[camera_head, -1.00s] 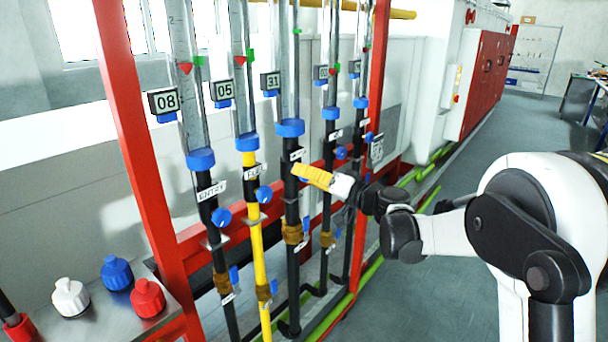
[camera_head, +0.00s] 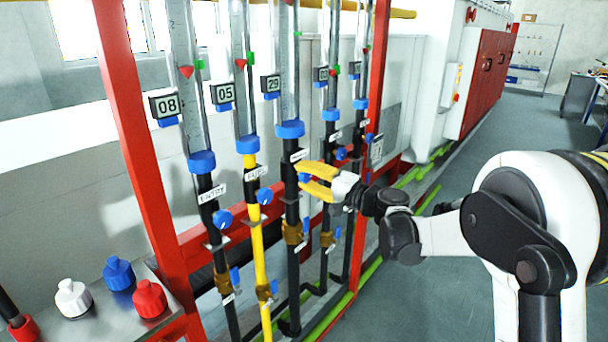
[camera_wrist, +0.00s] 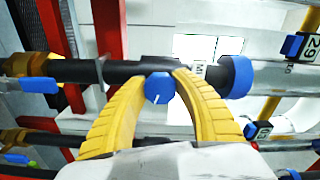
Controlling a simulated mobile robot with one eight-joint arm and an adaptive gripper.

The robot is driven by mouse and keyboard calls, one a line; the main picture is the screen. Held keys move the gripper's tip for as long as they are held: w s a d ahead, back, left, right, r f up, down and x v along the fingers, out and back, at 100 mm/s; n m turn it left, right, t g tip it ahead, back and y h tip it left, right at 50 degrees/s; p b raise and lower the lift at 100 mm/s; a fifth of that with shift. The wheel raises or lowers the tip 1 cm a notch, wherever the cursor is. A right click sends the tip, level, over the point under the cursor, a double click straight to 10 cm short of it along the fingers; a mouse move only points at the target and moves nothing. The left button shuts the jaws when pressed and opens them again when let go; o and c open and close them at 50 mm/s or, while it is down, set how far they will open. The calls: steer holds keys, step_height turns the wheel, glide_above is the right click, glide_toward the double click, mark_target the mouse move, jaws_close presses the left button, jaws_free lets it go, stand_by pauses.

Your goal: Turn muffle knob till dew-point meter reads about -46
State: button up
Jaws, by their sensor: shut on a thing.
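The muffle knob is a small blue dial with a white pointer line; in the wrist view (camera_wrist: 158,88) it sits between my yellow fingertips. It also shows in the head view (camera_head: 304,178), on the third black pipe, below a white label (camera_head: 299,155) that starts with "M" in the wrist view. My gripper (camera_head: 303,179) is shut on the knob from the right. The display on that tube (camera_head: 270,84) reads 29. I cannot make out a dew-point meter or its reading.
A red frame post (camera_head: 130,130) stands at left. White, blue and red caps sit on a metal bench (camera_head: 180,325). Open floor lies at right.

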steer(key=shift+m, duration=0.5)
steer(key=o, duration=1.2)
steer(key=v, duration=1.2)
